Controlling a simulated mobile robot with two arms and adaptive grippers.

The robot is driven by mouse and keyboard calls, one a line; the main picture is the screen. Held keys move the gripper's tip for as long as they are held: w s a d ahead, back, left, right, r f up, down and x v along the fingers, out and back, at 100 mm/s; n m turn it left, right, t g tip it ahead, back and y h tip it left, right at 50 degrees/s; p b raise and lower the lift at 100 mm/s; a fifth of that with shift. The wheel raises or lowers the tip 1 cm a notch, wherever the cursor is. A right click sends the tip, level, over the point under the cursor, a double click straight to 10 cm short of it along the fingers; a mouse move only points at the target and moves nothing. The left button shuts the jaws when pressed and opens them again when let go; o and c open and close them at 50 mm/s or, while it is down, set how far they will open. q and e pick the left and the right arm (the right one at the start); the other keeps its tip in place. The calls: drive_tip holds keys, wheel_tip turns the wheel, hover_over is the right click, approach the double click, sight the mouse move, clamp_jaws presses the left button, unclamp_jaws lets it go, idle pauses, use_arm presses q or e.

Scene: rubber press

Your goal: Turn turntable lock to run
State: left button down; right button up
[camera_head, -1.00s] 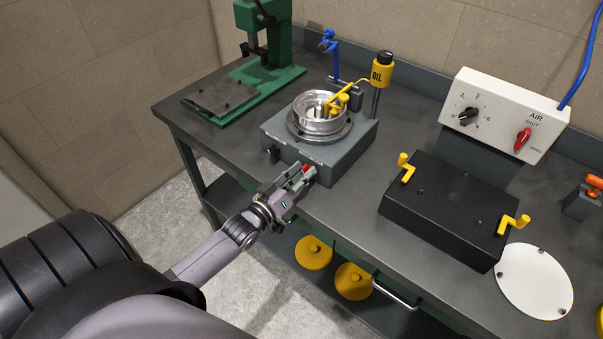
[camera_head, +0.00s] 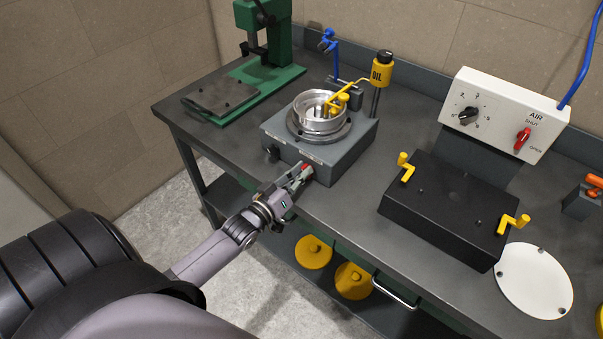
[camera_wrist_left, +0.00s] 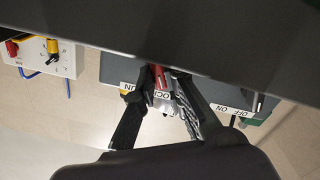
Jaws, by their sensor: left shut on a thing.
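The turntable unit is a grey box (camera_head: 345,157) with a silver round turntable (camera_head: 320,112) on top. A red lock handle (camera_head: 307,171) is on its front face, low and to the right. My left gripper (camera_head: 300,178) is at the handle, its fingers on either side. In the left wrist view the red handle (camera_wrist_left: 158,77) shows between the fingers of my left gripper (camera_wrist_left: 160,100), which is shut on it. The lock label is partly hidden by the fingers, so its position cannot be read. My right gripper is not in view.
A black knob (camera_head: 271,154) is on the box's left front. A green press (camera_head: 262,60) stands behind left. A yellow oil cup (camera_head: 382,72) stands behind the turntable. A black box with yellow clamps (camera_head: 445,205) and a white air panel (camera_head: 505,115) are right.

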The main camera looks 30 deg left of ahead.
use_arm(q)
drive_tip(key=shift+m, duration=0.3)
drive_tip(key=shift+m+p, duration=0.45)
drive_tip(key=shift+m, duration=0.45)
drive_tip(key=m, duration=0.3)
drive_tip(key=shift+d+m+p, duration=0.15)
drive_tip(key=shift+m+p, duration=0.2)
drive_tip(key=shift+m, duration=0.05)
drive_tip(key=m, duration=0.3)
drive_tip(key=shift+m, duration=0.4)
drive_tip(key=shift+d+m, duration=0.1)
drive_tip(key=shift+m, duration=0.8)
drive_tip(key=c, duration=1.7)
unclamp_jaws()
drive_tip(key=shift+o, duration=0.2)
